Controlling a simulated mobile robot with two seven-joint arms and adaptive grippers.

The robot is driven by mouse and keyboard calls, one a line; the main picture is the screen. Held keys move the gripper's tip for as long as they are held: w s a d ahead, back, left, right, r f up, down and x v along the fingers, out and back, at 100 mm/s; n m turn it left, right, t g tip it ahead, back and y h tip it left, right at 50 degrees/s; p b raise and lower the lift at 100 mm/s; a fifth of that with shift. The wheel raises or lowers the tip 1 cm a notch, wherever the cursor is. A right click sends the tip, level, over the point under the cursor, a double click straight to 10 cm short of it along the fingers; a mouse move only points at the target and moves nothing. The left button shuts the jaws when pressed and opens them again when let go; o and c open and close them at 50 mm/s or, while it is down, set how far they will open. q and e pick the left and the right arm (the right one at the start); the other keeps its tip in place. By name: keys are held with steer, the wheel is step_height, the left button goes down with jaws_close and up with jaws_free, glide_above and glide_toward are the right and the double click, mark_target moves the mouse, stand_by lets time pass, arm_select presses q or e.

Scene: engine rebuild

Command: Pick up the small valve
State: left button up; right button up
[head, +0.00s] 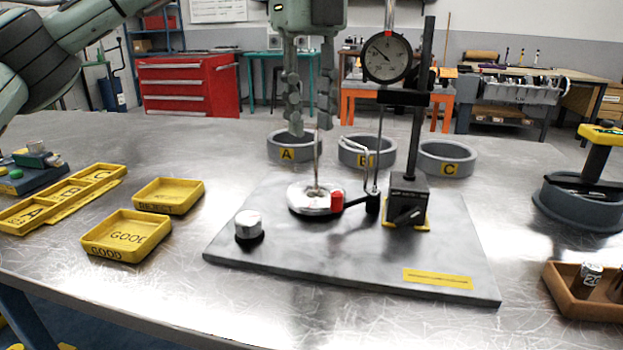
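A thin metal valve stem (317,165) stands upright on a bright round base (308,203) on the grey plate; this looks like the small valve. Its lower end meets the base, and I cannot tell where the valve head ends and the base begins. My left gripper (311,130) hangs from above, pointing down, with its two fingers apart. In the picture, the stem's top lies between the fingertips; the depth is hard to judge, and no contact shows. My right gripper is not in view.
A dial gauge (387,58) on a black post stands right of the stem, with a red-tipped arm (337,201) close by. A small metal cylinder (249,224) is at the plate's left. Grey rings A (290,147), B (363,152) and C (446,158) stand behind. Yellow trays (127,236) lie left.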

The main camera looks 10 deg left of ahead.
mark_target(316, 187)
arm_select(q)
steer(key=f, duration=0.7)
steer(key=shift+s+d+f+p, duration=0.1)
steer(key=shift+d+f+p, duration=0.2)
steer(key=shift+d, duration=0.1)
jaws_close()
